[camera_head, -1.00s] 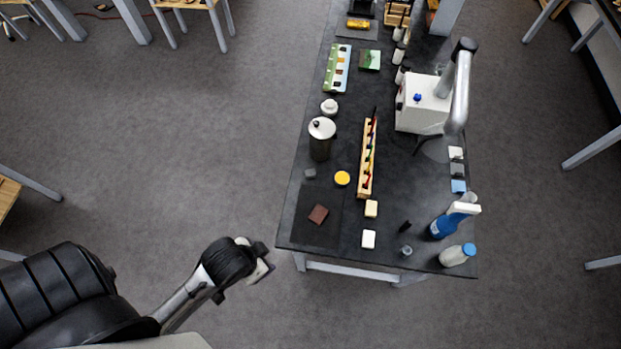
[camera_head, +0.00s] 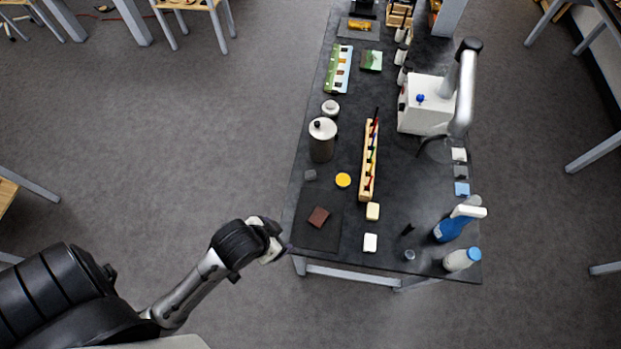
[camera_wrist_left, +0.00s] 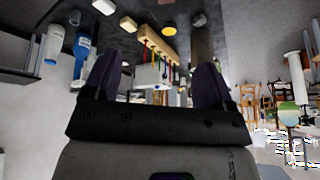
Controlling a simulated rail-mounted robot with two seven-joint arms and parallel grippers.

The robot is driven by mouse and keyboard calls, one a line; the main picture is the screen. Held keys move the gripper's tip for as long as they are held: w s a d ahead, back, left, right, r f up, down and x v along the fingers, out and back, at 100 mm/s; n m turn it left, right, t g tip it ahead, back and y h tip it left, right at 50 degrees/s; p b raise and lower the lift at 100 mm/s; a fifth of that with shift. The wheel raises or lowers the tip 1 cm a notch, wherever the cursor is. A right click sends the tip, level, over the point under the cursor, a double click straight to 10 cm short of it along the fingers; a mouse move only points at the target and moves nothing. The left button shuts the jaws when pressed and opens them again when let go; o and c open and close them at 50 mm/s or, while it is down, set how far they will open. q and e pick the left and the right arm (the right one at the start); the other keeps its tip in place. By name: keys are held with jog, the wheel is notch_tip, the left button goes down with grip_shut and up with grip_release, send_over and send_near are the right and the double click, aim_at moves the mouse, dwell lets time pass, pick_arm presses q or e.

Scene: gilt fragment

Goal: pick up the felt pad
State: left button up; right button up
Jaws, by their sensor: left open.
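No piece is clearly marked as the felt pad. A small reddish-brown square (camera_head: 318,217) lies flat on a dark mat (camera_head: 318,238) at the near left corner of the table. A small grey block (camera_head: 310,174) sits just beyond the mat. I cannot tell which of these is felt. My left gripper (camera_head: 277,248) is off the table's near left corner, to the left of the mat and apart from the brown square. Its two dark fingers stand apart with nothing between them in the left wrist view (camera_wrist_left: 156,78). My right gripper is not in view.
A metal canister (camera_head: 322,140), a yellow disc (camera_head: 343,180), and a wooden rack (camera_head: 368,165) stand farther back. Cream (camera_head: 373,211) and white (camera_head: 370,243) blocks lie right of the mat.

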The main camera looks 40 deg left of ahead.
pick_arm(q)
jog(key=w+a+r+m+t+y+b, duration=0.1)
jog(key=w+a+r+m+t+b, duration=0.15)
jog(key=w+b, duration=1.05)
jog(key=w+a+r+m+t+y+b, duration=0.15)
jog(key=w+t+b, duration=0.25)
jog(key=w+b, duration=0.95)
jog(key=n+g+h+p, duration=0.2)
jog(key=n+g, duration=1)
jog(key=n, duration=0.4)
send_over(310, 172)
notch_tip(310, 172, down, 20)
jog(key=f, duration=0.1)
jog(key=shift+n, duration=0.3)
notch_tip(310, 172, down, 8)
jog(key=shift+d+r+b, duration=0.1)
jog(key=shift+r+b, duration=0.1)
jog(key=shift+b, duration=0.5)
jog(key=shift+f+b, duration=0.6)
jog(key=shift+f, duration=2)
